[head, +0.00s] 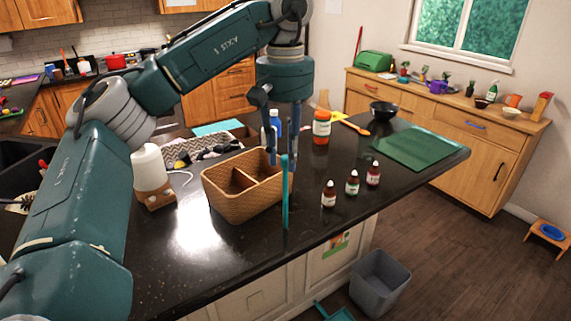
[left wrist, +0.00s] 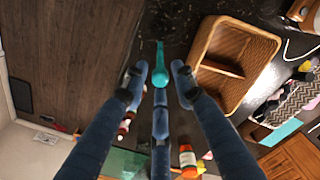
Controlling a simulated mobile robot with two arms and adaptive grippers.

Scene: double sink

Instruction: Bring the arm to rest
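My left gripper (head: 283,155) points down over the dark counter, beside the front right side of the wicker basket. An upright slim teal utensil (head: 286,200) shows at and below its fingertips. In the left wrist view the fingers (left wrist: 160,75) stand around the utensil's near end (left wrist: 160,79), with narrow gaps at the sides. I cannot tell whether they touch it, or whether its lower end meets the counter. My left arm reaches in from the left, bent above the counter. My right gripper is in neither view.
The two-part basket (head: 243,209) is close to the gripper; it also shows in the wrist view (left wrist: 208,78). Several bottles stand to the right, including an orange one (head: 321,128). A soap dispenser (head: 150,170) stands left. A green board (head: 418,146) lies far right.

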